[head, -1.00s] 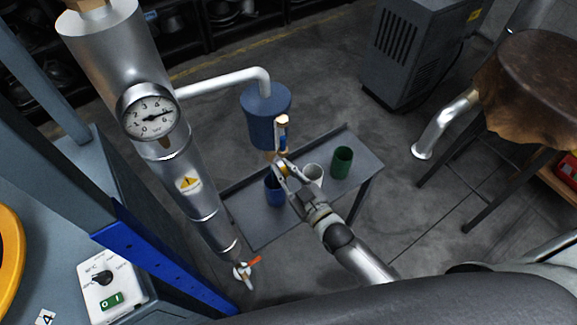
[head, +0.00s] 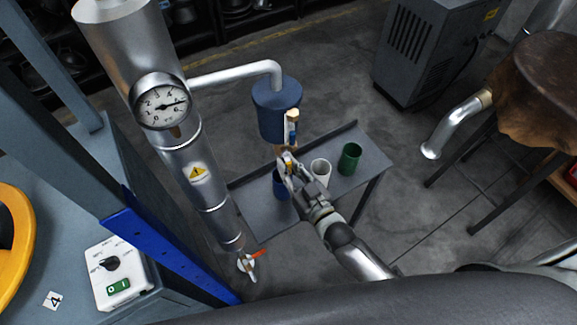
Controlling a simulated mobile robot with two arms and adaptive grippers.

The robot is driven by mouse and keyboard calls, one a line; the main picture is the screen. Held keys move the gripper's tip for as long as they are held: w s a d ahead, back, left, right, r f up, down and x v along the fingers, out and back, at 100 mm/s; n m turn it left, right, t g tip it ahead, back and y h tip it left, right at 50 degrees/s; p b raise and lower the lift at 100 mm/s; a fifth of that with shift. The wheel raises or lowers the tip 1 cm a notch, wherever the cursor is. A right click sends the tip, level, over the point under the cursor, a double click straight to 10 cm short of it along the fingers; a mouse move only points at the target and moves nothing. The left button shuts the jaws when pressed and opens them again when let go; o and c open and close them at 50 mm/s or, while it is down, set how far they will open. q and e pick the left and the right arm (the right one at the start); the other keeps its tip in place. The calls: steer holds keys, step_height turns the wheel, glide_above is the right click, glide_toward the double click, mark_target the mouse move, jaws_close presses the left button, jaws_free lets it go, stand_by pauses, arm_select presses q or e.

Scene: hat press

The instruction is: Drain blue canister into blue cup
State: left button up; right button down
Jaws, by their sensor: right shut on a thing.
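The blue canister (head: 275,108) hangs at the end of a white pipe above a low grey table. A small copper-coloured outlet shows at its underside. The blue cup (head: 280,186) stands on the table below the outlet, partly hidden by my right gripper. My right gripper (head: 286,162) reaches in from the lower right, just under the canister and above the cup. It is shut on what looks like the canister's drain valve handle, mostly hidden by the fingers. I cannot see whether any liquid runs. My left gripper is not in view.
A white cup (head: 321,173) and a green cup (head: 349,159) stand right of the blue cup on the grey table (head: 258,222). A steel column with a gauge (head: 161,101) and red-handled valve (head: 248,262) rises at left. A grey cabinet (head: 432,50) stands behind.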

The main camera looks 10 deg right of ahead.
steer(key=c, duration=1.4)
jaws_free()
steer(key=v, duration=1.2)
steer(key=s+d+f+g+h, duration=0.1)
steer(key=s+d+f+g, duration=0.15)
steer(key=f, duration=0.65)
steer(key=s+d+f+g+h, duration=0.1)
steer(key=s+f+g, duration=0.2)
steer(key=f, duration=0.5)
steer(key=s+d+f+g+h, duration=0.2)
steer(key=s+f, duration=0.1)
steer(key=f, duration=0.6)
steer(key=s+d+f+g, duration=0.1)
steer(key=s+f+g, duration=0.1)
steer(key=s+f, duration=0.3)
steer(key=s+d+f+m+g+h, duration=0.1)
steer(key=s+d+f+g, duration=0.1)
steer(key=s, duration=0.7)
steer(key=s+d+f+g+h, duration=0.1)
steer(key=s+f+g, duration=0.3)
steer(key=s+f, duration=0.3)
steer(key=shift+s+d+f+g, duration=0.25)
steer(key=shift+s+d+f, duration=0.1)
steer(key=shift+d, duration=0.05)
